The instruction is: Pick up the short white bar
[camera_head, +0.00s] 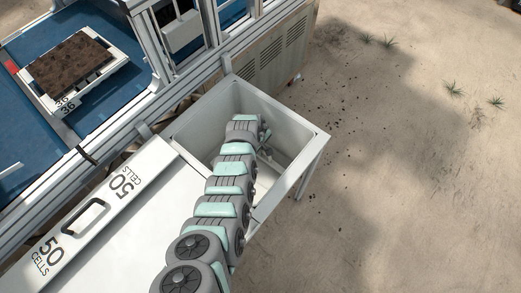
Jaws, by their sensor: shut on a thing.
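My arm reaches from the bottom of the view into an open white bin, and my gripper (265,153) is low inside it, near the right part. The gripper is small and partly covered by my wrist. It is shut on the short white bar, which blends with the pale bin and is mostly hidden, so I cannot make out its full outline. I cannot tell whether the bar touches the bin floor.
The bin's rim (293,113) surrounds my gripper closely. A white lid or panel (140,225) marked "50 CELLS" lies left of my arm. A soil-filled tray (97,83) marked "36" sits on the blue surface (110,105). Sandy ground lies open at right.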

